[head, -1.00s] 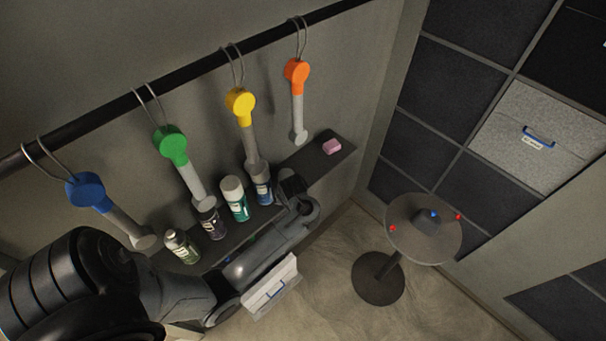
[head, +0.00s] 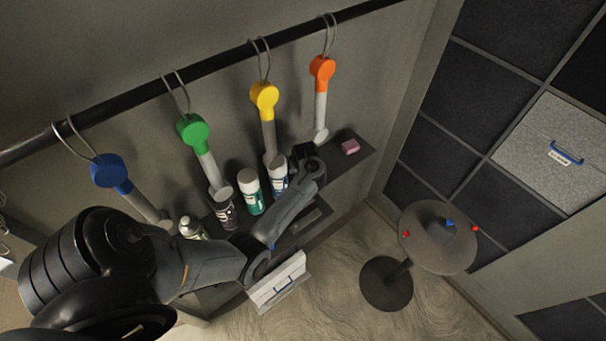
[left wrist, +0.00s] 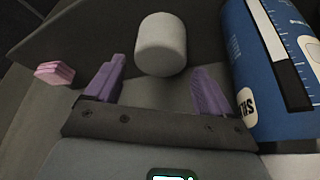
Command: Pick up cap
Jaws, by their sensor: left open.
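A pale grey-white cylinder that looks like the cap (left wrist: 161,44) stands in the left wrist view, just beyond and between my left gripper's purple fingertips. My left gripper (left wrist: 157,82) is open, its fingers apart and not closed on the cap. In the head view my left gripper (head: 306,156) is over the shelf, right of the blue bottle (head: 278,177); its fingertips and the cap are hidden there. The blue bottle (left wrist: 272,70) is close to the right finger in the wrist view. My right gripper is not in view.
A pink block (left wrist: 54,73) lies left of the fingers; it also shows at the shelf's far end (head: 350,146). Several bottles stand left of my gripper, including a white-capped one (head: 250,191). Coloured tools hang above on a rail (head: 220,71). A round table (head: 438,238) stands right.

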